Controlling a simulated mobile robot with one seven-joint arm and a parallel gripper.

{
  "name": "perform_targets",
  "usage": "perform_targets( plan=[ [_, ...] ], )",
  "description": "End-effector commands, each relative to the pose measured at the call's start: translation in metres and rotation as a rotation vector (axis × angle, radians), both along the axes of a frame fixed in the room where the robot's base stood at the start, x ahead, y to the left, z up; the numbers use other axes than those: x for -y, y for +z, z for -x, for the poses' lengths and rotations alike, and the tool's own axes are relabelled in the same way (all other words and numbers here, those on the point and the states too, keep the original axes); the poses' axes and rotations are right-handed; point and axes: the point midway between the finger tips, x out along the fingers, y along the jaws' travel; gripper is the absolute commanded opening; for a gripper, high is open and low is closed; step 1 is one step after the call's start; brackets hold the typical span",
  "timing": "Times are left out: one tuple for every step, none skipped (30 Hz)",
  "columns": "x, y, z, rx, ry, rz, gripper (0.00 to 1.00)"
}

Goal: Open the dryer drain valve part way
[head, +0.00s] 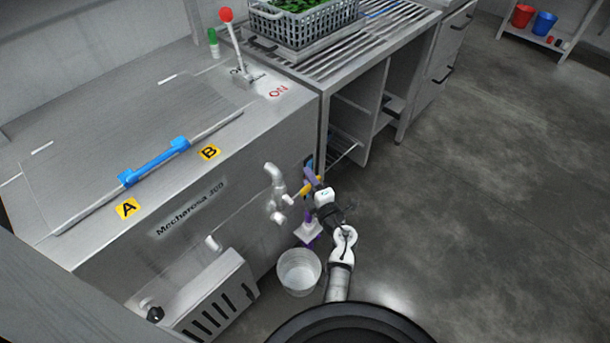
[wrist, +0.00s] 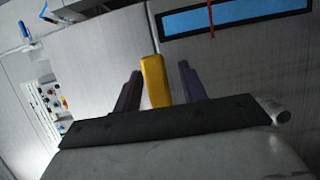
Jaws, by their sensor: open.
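A yellow valve handle (head: 305,189) shows low on the front of the steel machine, by its right end. In the wrist view the yellow handle (wrist: 155,82) stands between my two dark purple fingers. My gripper (wrist: 160,69) is open around it, with a visible gap on each side of the handle. In the head view my gripper (head: 313,180) is at the machine's front and partly covers the handle. The valve body behind the handle is hidden.
A grey bucket (head: 299,271) stands on the floor below. A white pipe (head: 276,185) juts from the machine front left of my gripper. A slotted steel box (head: 208,297) is further left. The floor to the right is clear.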

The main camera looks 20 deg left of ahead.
Motion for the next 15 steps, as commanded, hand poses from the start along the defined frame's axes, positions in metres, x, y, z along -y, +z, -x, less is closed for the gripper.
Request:
perform_targets(
  plan=[
    [0.0005,-0.0004,-0.0001,0.0,-0.001,0.0,0.42],
    [0.0006,-0.0004,-0.0001,0.0,-0.001,0.0,0.42],
    [0.0008,-0.0003,-0.0001,0.0,-0.001,0.0,0.42],
    [0.0008,-0.0002,-0.0002,0.0,-0.001,0.0,0.42],
    [0.0008,-0.0001,-0.0002,0.0,-0.001,0.0,0.42],
    [0.0009,0.0,-0.0001,0.0,-0.001,0.0,0.42],
    [0.0009,0.0,-0.0001,0.0,0.0,0.0,0.42],
    [0.0009,0.0001,-0.0001,0.0,0.0,0.0,0.42],
    [0.0009,0.0001,-0.0001,0.0,0.0,0.0,0.42],
    [0.0008,0.0001,-0.0002,0.0,0.0,0.0,0.42],
    [0.0008,0.0002,-0.0002,0.0,0.0,0.0,0.42],
    [0.0008,0.0002,-0.0002,0.0,0.0,0.0,0.42],
    [0.0008,0.0002,-0.0001,0.0,0.0,0.0,0.42],
    [0.0008,0.0002,-0.0001,0.0,0.0,0.0,0.41],
    [0.0008,0.0002,-0.0001,0.0,0.0,0.0,0.35]
  ],
)
